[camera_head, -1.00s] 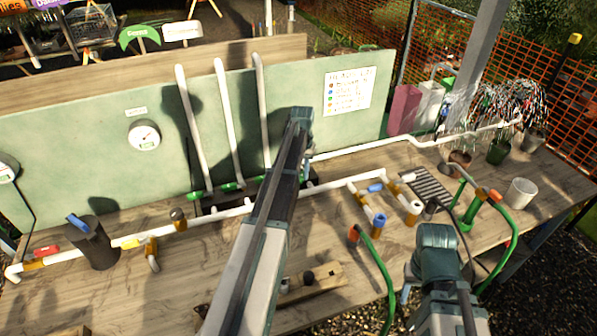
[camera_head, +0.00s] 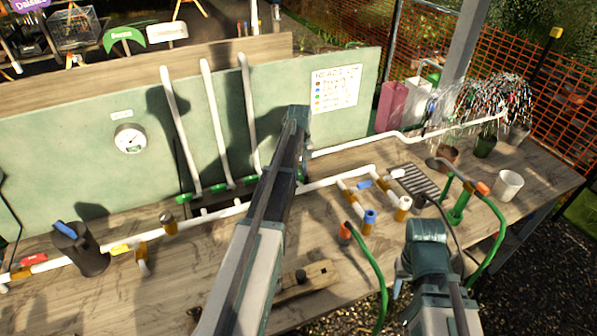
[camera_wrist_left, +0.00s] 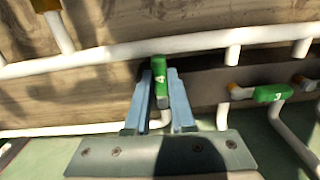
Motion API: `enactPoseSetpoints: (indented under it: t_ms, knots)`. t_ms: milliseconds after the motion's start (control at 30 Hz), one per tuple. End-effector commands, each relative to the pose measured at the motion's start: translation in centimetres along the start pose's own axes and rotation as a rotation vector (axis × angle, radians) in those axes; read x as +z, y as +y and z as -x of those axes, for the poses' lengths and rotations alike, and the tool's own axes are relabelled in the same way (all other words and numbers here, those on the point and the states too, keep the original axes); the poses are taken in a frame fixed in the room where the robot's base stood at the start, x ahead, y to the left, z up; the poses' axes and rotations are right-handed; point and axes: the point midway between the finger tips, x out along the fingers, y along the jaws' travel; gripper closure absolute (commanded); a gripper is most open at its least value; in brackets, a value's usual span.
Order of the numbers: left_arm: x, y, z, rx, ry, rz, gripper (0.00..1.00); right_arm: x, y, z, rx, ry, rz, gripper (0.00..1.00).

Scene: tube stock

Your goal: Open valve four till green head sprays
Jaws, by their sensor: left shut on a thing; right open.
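In the left wrist view my left gripper (camera_wrist_left: 161,80) is shut on the green handle of valve four (camera_wrist_left: 160,66), marked 4. That handle lies along my fingers, roughly crosswise to the neighbouring green handle marked 3 (camera_wrist_left: 270,93). In the head view the left arm hides valve four. Other green handles (camera_head: 218,188) show at the feet of the white upright pipes. Water sprays (camera_head: 490,95) over the pots at the far right; the colour of the spraying head is too small to tell. My right gripper (camera_head: 395,288) is open and empty above the front of the bench.
A green board with a gauge (camera_head: 130,139) and a colour chart (camera_head: 337,88) stands behind the pipes. A black canister (camera_head: 82,250) stands at the left. A green hose (camera_head: 370,262), a drain grate (camera_head: 416,184) and a white pot (camera_head: 508,186) are at the right.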

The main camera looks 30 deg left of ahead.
Motion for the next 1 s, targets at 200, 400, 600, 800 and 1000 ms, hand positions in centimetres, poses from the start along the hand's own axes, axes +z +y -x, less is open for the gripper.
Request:
enactPoseSetpoints:
  t_ms: [200,400,600,800,1000]
  knots:
    - [-0.03,0.07,0.0,0.0,0.0,0.01,1.0,0.0,0.0,0.0,0.0,0.0,0.0,0.5]
    - [-0.03,0.07,0.0,0.0,0.001,0.009,1.0,0.0,0.0,0.0,0.0,0.0,0.0,0.5]
    - [-0.03,0.06,0.0,0.0,0.001,0.009,0.51,0.0,0.0,0.0,0.0,0.0,0.0,0.5]
    - [-0.02,0.06,0.0,0.0,0.0,0.009,0.47,0.0,0.0,0.0,0.0,0.0,0.0,0.5]
    - [-0.01,0.05,0.18,0.0,0.0,0.009,0.47,0.01,0.02,0.18,0.0,0.0,0.0,0.5]
